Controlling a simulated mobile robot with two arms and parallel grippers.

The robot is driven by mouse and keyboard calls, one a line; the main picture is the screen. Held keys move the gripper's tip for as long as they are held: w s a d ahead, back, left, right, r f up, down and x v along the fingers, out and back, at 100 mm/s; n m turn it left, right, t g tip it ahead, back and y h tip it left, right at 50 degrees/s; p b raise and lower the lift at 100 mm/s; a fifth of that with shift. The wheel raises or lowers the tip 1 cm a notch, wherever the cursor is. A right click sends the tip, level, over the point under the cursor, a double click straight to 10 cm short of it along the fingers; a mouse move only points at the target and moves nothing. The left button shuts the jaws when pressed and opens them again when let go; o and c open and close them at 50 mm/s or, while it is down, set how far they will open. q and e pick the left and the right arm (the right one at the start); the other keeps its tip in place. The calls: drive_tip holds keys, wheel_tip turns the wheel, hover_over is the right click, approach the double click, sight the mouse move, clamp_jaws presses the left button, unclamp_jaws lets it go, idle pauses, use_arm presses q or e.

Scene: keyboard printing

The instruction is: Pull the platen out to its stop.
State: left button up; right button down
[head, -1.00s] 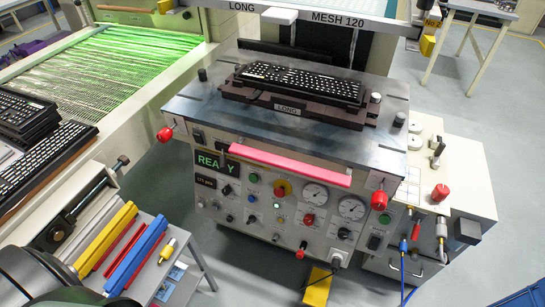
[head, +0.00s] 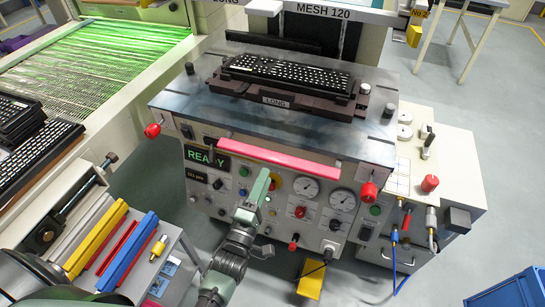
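The platen (head: 185,101) is a dark metal plate on top of the cream press, with a red-pink handle bar (head: 280,159) along its front. My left gripper (head: 263,183) is grey-green and shows from below in front of the control panel. In the picture it is just below the handle bar, apart from it, and hides part of the panel. I cannot tell its finger opening. My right gripper is not in view.
Red knobs (head: 152,131) and (head: 368,191) flank the press front. A side table (head: 181,262) holds yellow, red and blue bars at lower left. A conveyor with keyboards (head: 38,153) stands left. A blue crate (head: 510,292) is at lower right.

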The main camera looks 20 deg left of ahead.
sight(271, 162)
use_arm(q)
drive_tip(key=x, duration=0.7)
drive_tip(key=shift+w+r+p, duration=0.1)
drive_tip(key=shift+w+p, duration=0.25)
clamp_jaws()
idle(1.1)
